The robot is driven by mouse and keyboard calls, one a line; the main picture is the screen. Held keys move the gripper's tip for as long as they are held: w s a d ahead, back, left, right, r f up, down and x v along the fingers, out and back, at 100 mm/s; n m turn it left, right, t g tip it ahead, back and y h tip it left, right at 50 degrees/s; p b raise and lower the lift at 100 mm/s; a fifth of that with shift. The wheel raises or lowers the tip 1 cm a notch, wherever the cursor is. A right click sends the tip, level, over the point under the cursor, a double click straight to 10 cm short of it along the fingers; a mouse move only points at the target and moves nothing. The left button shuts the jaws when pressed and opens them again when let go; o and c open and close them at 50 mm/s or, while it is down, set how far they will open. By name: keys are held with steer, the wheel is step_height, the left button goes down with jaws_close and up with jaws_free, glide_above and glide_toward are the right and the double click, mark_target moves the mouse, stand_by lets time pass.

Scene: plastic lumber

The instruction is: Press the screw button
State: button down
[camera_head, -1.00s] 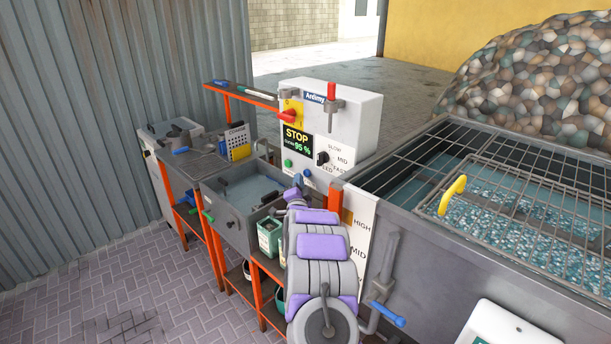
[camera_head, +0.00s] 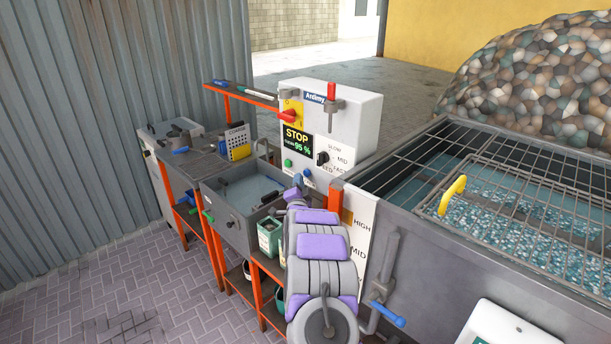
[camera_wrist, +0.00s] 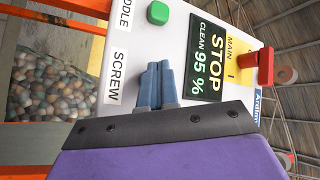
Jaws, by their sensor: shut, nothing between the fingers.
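The white control panel (camera_head: 355,115) carries a green button (camera_head: 288,163) and a blue button (camera_head: 307,173) low on its face. My gripper (camera_head: 298,180) is just in front of this lower part, beside the blue button. In the wrist view the panel appears turned sideways. There my gripper (camera_wrist: 158,84) is shut and empty, its blue-grey fingertips between the SCREW label (camera_wrist: 117,77) and the STOP screen (camera_wrist: 208,60). The green button (camera_wrist: 158,13) shows apart from the fingers. The spot beside the SCREW label is covered by the fingers, so I cannot tell whether they touch a button.
A red switch (camera_head: 288,116) and a black knob (camera_head: 322,158) are close by on the panel. A water tank with a metal grate (camera_head: 510,185) stands at the right. A grey sink (camera_head: 230,222) is at the left. Paved floor (camera_head: 110,290) is clear at lower left.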

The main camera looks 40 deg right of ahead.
steer(key=shift+d, duration=0.15)
steer(key=shift+d+r, duration=0.1)
steer(key=shift+d, duration=0.15)
steer(key=shift+d, duration=0.5)
stand_by(0.9)
steer(key=shift+a, duration=0.9)
steer(key=a, duration=0.5)
steer(key=shift+s, duration=0.25)
stand_by(1.0)
